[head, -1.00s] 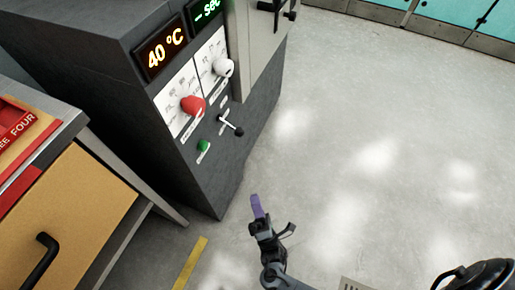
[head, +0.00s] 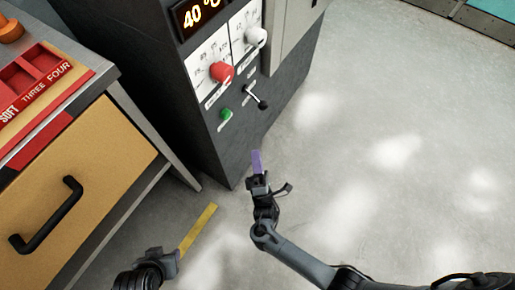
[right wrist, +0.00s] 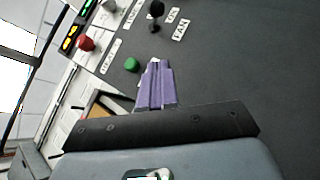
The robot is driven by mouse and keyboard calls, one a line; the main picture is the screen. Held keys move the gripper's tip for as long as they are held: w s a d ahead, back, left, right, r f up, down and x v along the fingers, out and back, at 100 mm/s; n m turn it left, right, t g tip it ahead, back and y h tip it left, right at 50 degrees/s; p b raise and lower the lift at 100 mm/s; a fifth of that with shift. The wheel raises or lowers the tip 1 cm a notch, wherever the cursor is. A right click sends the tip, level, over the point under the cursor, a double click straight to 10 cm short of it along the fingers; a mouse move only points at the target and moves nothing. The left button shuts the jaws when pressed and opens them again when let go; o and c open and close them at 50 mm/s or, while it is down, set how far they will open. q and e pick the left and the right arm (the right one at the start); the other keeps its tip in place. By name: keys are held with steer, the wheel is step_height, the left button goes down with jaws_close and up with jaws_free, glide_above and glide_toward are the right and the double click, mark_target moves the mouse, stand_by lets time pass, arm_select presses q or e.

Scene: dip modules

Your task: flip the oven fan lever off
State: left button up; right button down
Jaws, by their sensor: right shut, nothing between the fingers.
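The fan lever (head: 258,98) is a short metal stem with a black ball tip, low on the dark oven's front panel. In the right wrist view the black-tipped lever (right wrist: 156,12) stands at the top, beside the FAN label (right wrist: 181,31). My right gripper (head: 257,162) has purple fingers, shut and empty, below the lever and apart from it. Its shut fingers also show in the right wrist view (right wrist: 157,85). My left gripper (head: 158,262) is partly in view at the bottom left, away from the panel; its fingers cannot be made out.
A red knob (head: 221,72), a white knob (head: 256,37) and a green button (head: 226,114) sit near the lever. A cabinet with a wooden drawer (head: 110,150) and a red tray (head: 45,70) stands left. The floor at right is clear.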

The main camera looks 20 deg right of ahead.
steer(key=p, duration=0.2)
glide_toward(257, 100)
steer(key=w+a, duration=0.2)
steer(key=shift+w+d+r+p, duration=0.2)
steer(key=shift+w+d+r, duration=0.15)
steer(key=shift+d, duration=0.25)
steer(key=shift+w+d+r+p, duration=0.15)
steer(key=shift+w+d+r, duration=0.15)
steer(key=shift+d, duration=0.3)
